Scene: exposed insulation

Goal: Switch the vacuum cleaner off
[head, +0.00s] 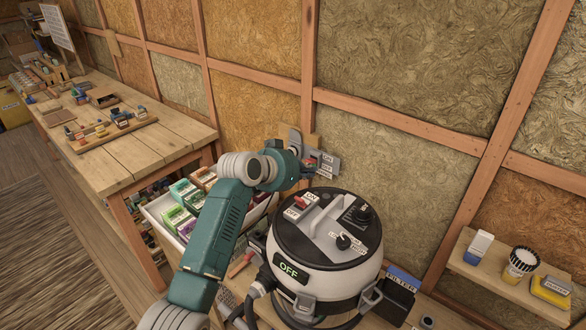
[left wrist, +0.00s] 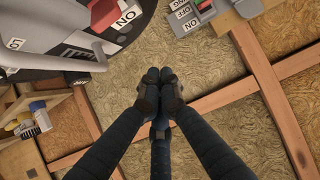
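The vacuum cleaner (head: 325,284) is a white and black drum with a dark lid and a grey handle. Its front display (head: 289,271) reads OFF in green. A red rocker switch (head: 302,201) with ON and OFF labels sits on the lid; it also shows in the left wrist view (left wrist: 103,12). My left gripper (head: 308,172) is behind the lid, near the wall and partly hidden by its own arm. In the left wrist view its fingers (left wrist: 160,88) are together and empty, apart from the switch. My right gripper is out of view.
A grey wall switch box (head: 326,164) with red and green parts is close to my left gripper. A box of colored cartons (head: 156,215) stands left of the vacuum.

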